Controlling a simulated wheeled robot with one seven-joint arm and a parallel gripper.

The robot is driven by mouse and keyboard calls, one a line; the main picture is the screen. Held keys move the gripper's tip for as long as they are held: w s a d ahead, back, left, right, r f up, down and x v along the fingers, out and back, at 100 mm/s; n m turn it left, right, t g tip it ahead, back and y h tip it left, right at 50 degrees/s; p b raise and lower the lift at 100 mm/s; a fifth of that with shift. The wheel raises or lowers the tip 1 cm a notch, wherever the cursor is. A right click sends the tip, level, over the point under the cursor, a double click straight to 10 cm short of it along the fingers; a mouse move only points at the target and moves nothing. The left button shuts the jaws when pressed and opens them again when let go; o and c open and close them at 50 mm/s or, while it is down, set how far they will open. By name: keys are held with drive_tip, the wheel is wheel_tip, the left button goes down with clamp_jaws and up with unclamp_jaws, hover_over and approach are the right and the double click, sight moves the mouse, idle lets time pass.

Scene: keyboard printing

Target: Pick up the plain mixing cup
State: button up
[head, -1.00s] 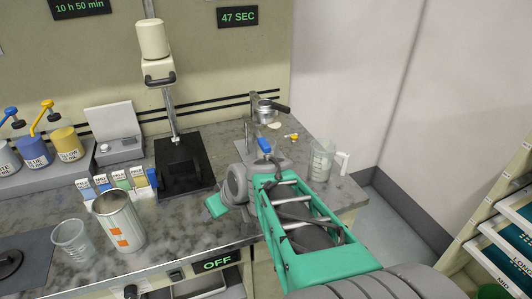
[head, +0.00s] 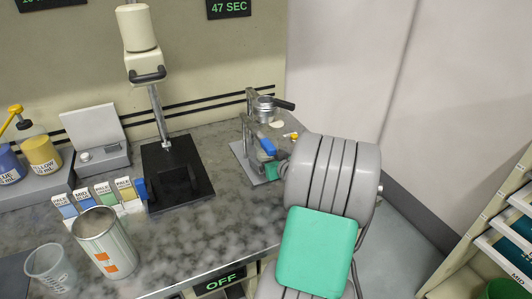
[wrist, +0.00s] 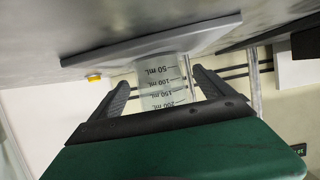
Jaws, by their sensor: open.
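A clear cup (wrist: 165,85) with mL marks shows in the wrist view, which is upside down. It stands between the two fingers of my gripper (wrist: 160,80), which is open; I see no clear contact. Its lower part meets the grey slab's edge in that picture, and I cannot see whether it has a handle. In the head view my arm covers the place around it, and only a green bit of my gripper (head: 272,172) shows. Another clear cup with faint marks (head: 50,268) stands at the counter's left front, apart from my gripper.
A metal can (head: 104,242) and several labelled packets (head: 98,196) stand at left. A black stand (head: 178,175) is mid-counter. A blue-handled press (head: 262,150) on a grey plate is at right. A small yellow item (wrist: 95,77) lies nearby.

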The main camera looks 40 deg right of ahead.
drive_tip(key=shift+w+d+f, duration=0.1)
drive_tip(key=shift+w, duration=0.2)
drive_tip(key=c, duration=1.5)
drive_tip(key=shift+c, duration=0.2)
drive_tip(key=shift+r, duration=0.85)
drive_tip(key=shift+s+r+b, duration=0.25)
drive_tip(key=shift+r+b, duration=0.1)
drive_tip(key=shift+r, duration=0.65)
drive_tip(key=s+a, duration=0.1)
drive_tip(key=s, duration=0.4)
drive_tip(key=s+a+b, duration=0.1)
drive_tip(key=s+a, duration=0.1)
drive_tip(key=s, duration=0.3)
drive_tip(key=s+a+b, duration=0.1)
drive_tip(key=s, duration=0.5)
drive_tip(key=shift+a+f, duration=0.1)
drive_tip(key=shift+a, duration=0.25)
drive_tip(key=shift+s+a, duration=0.25)
drive_tip(key=shift+s, duration=0.2)
